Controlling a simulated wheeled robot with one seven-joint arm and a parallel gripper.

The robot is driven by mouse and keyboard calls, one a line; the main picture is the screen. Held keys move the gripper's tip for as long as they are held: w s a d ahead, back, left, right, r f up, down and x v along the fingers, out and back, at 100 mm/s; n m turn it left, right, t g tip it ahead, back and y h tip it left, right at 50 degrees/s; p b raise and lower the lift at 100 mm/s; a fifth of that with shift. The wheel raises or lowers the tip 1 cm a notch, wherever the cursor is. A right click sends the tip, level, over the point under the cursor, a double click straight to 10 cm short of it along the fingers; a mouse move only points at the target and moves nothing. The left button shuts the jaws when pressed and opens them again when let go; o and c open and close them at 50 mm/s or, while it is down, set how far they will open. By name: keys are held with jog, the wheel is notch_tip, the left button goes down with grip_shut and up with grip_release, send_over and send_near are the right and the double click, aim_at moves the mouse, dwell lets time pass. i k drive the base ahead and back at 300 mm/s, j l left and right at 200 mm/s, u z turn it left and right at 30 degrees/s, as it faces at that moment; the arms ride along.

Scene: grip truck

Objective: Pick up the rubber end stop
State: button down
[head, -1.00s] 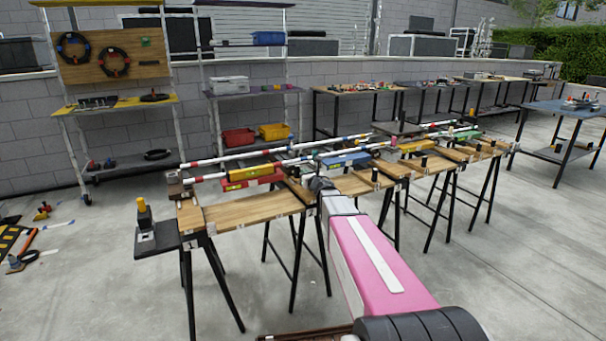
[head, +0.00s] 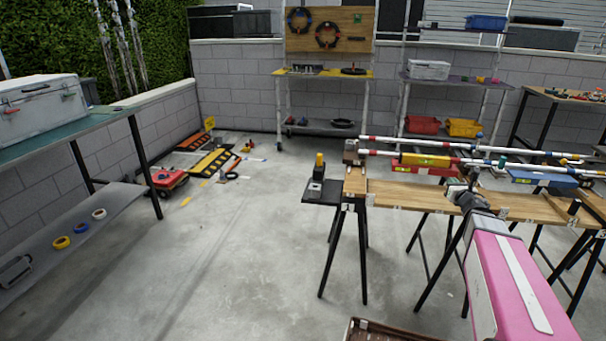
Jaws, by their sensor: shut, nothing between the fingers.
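I cannot tell for sure which item is the rubber end stop. A small dark block (head: 351,157) sits at the left end of the striped rails, on the near bench's left end. A black piece with a yellow top (head: 319,167) stands upright on a dark side shelf just left of it. A short black cylinder (head: 574,208) stands further right on the bench. My gripper (head: 458,193), at the end of my pink arm, is shut and empty over the bench's front edge, right of the dark block and apart from it. Its fingertips are small and partly hidden.
The wooden bench (head: 410,196) on black trestle legs carries red-and-white rails (head: 470,148) and a yellow level (head: 425,160). A table with a cooler (head: 40,105) stands at the left. Ramps and a red cart (head: 165,180) lie behind. Open concrete floor fills the middle.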

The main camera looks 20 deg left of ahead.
aim_at(319, 168)
jog(key=u, duration=1.1)
